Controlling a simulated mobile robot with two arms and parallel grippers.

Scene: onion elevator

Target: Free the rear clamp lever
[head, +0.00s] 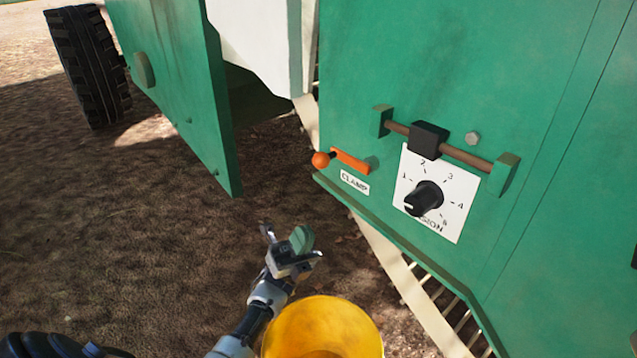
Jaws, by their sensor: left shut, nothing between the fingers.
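The orange clamp lever (351,161) is on the green machine panel, above a white "CLAMP" label (354,182). Its round orange knob (320,160) points left, at the panel's left edge. My left gripper (290,252) is shut and empty, below and left of the lever and clear of it. A rounded green piece (302,240) shows at the gripper; I cannot tell whether it belongs to it. My right gripper is out of view.
A black-knobbed dial (424,198) on a white scale plate and a brown bar (461,153) with a black block (428,140) are right of the lever. A green door (185,100) stands at left. A yellow bucket (330,308) is below the gripper. Bare ground lies left.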

